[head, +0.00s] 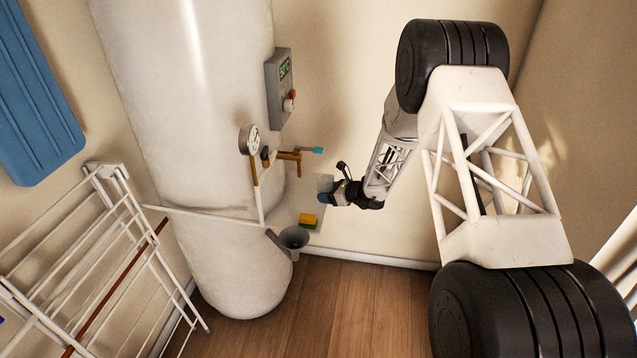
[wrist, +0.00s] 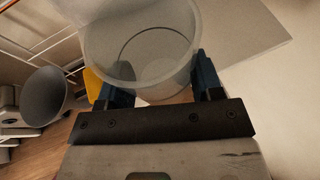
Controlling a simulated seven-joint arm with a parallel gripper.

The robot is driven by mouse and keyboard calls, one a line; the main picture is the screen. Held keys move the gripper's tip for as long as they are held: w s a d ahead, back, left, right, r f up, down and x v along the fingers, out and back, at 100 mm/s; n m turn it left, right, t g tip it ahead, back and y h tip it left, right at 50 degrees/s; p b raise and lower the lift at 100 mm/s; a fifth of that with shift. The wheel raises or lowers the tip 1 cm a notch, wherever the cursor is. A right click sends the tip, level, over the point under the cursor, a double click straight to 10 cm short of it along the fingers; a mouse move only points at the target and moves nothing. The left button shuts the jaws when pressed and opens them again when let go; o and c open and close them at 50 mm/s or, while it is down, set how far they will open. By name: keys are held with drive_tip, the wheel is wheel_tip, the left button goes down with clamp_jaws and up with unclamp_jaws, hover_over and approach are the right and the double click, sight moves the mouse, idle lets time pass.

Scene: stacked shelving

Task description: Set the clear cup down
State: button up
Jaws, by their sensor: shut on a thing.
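The clear cup (wrist: 140,50) is a see-through, round-rimmed cup in the upper middle of the wrist view. My gripper (wrist: 163,88) is shut on it, with one blue finger at each side of the cup. In the head view my gripper (head: 330,192) is at the end of the arm, near the wall and right of the big white tank. The cup is small and faint there. In the wrist view a pale flat board (wrist: 235,30) lies behind the cup; I cannot tell whether the cup touches it.
A yellow and green sponge (head: 308,220) lies on a pale shelf, with a grey funnel-like cup (head: 293,238) beside it. The white tank (head: 195,110) carries a gauge (head: 249,139), a valve pipe (head: 291,156) and a control box (head: 280,88). A white drying rack (head: 85,265) stands at left.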

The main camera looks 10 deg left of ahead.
drive_tip(key=w+a, duration=0.2)
drive_tip(key=w, duration=0.3)
drive_tip(key=w+a+f, duration=0.1)
drive_tip(key=w, duration=0.4)
drive_tip(key=w+a, duration=0.2)
drive_tip(key=w, duration=0.3)
drive_tip(key=shift+a+f, duration=0.25)
drive_tip(key=shift+a, duration=0.05)
drive_tip(key=shift+f, duration=1.7)
drive_tip(key=shift+f, duration=0.15)
drive_tip(key=o, duration=1.1)
drive_tip(key=shift+c, duration=0.2)
drive_tip(key=v, duration=1.2)
